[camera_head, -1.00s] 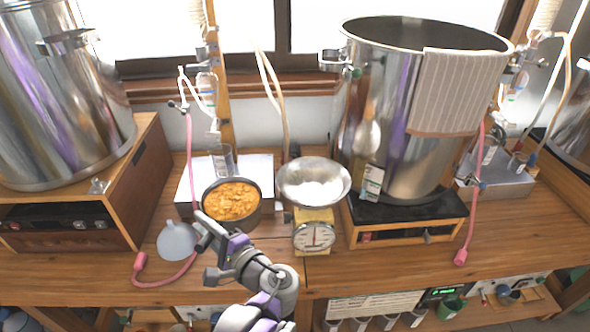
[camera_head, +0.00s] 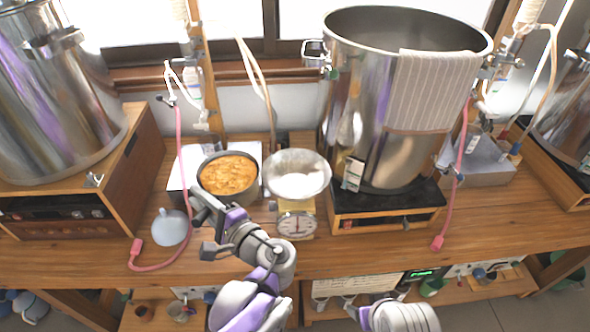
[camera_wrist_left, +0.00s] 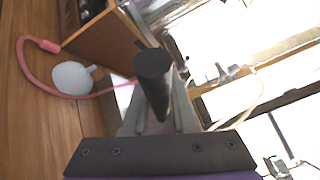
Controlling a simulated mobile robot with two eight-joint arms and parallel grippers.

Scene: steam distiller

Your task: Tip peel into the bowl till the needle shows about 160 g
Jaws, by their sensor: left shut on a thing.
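The dark pan (camera_head: 256,192) full of orange peel (camera_head: 228,174) is held level, left of the metal bowl (camera_head: 297,190) and close to its rim. My left gripper (camera_head: 206,208) is shut on the pan's handle in front of it; the black handle (camera_wrist_left: 153,66) shows between the fingers in the left wrist view. The bowl sits on the scale (camera_head: 297,224), whose round dial faces me; its needle is too small to read. The bowl shows no clear peel inside. My right gripper is out of view; only part of that arm shows at the bottom.
A pale funnel (camera_head: 170,227) and a pink hose (camera_head: 185,165) lie left of the pan; the funnel also shows in the left wrist view (camera_wrist_left: 73,77). A large steel pot (camera_head: 395,110) on a black-topped base stands right of the bowl. A light box (camera_head: 190,165) is behind the pan.

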